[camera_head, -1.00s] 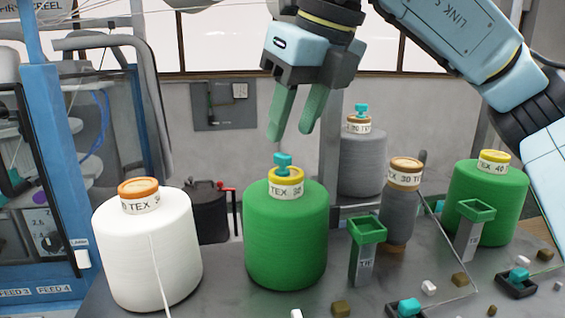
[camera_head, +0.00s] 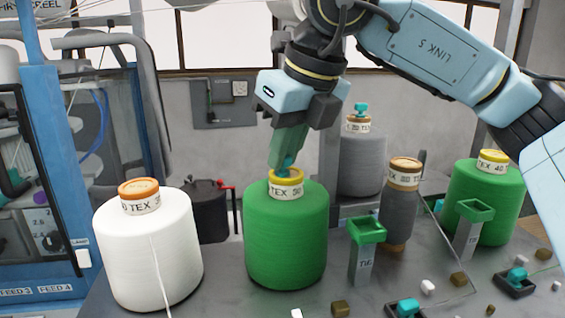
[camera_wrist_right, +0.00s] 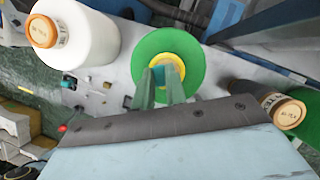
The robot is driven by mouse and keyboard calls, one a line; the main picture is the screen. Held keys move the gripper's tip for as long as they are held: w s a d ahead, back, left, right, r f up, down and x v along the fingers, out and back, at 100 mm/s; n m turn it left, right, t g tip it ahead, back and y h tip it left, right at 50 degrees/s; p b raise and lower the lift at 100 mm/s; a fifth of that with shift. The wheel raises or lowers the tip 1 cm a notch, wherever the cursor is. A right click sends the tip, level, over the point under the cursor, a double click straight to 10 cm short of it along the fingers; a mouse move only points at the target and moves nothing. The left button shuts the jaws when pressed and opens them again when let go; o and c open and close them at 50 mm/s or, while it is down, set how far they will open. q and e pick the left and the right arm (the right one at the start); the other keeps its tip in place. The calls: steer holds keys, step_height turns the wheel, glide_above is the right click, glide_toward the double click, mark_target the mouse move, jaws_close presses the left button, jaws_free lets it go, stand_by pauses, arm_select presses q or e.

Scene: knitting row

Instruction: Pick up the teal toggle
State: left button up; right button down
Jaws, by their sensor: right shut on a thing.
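The teal toggle (camera_head: 288,163) stands on the yellow-rimmed top of the front green cone (camera_head: 286,240). My right gripper (camera_head: 286,159) points down over this cone and is shut on the toggle, its green fingers hiding most of it. In the right wrist view the two fingers (camera_wrist_right: 161,82) reach over the yellow ring (camera_wrist_right: 179,66) of the green cone (camera_wrist_right: 192,45). The toggle is still at the cone's top. My left gripper is not in view.
Another teal toggle (camera_head: 361,108) tops the grey cone behind. More lie in small black trays, one at the front (camera_head: 406,309), one at right (camera_head: 517,275). A white cone (camera_head: 150,250) stands left. Green-topped posts (camera_head: 367,231) and a narrow grey spool (camera_head: 399,215) stand right.

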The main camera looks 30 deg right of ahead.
steer(key=shift+r, duration=0.1)
step_height(320, 180, up, 10)
stand_by(0.5)
stand_by(1.0)
